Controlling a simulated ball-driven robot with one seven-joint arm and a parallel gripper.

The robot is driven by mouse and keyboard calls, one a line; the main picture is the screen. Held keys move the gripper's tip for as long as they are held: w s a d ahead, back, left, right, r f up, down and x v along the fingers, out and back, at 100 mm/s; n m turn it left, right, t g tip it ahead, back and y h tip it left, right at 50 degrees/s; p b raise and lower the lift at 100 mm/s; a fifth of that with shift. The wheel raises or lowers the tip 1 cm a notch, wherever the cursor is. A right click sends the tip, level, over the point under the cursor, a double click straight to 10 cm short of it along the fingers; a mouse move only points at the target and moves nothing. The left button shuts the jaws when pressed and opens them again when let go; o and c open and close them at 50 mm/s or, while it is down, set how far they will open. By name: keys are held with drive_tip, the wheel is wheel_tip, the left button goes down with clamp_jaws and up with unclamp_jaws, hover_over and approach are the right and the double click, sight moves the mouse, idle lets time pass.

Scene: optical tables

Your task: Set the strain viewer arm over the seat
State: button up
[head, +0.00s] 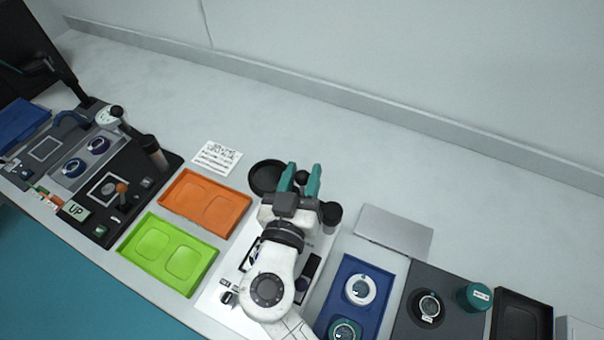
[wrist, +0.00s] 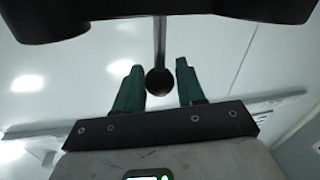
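My gripper (head: 303,168) has its two teal fingers spread, with a black ball knob (head: 301,178) between them. In the wrist view the knob (wrist: 160,82) sits at the end of a thin rod between the fingers, with gaps on both sides, so it is not gripped. The rod seems to belong to the strain viewer arm. A black round disc (head: 267,177) is left of the fingers, and a dark cylinder (head: 331,213) is to the right. The viewer's pale base (head: 222,318) lies under my arm, which hides much of it. I cannot make out the seat.
An orange tray (head: 243,205) and a green tray (head: 205,265) lie to the left. A blue tray (head: 385,283) with round parts, a grey plate (head: 395,230) and a teal-capped jar (head: 473,297) are to the right. The bench behind the gripper is clear up to the wall.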

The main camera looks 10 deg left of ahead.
clamp_jaws()
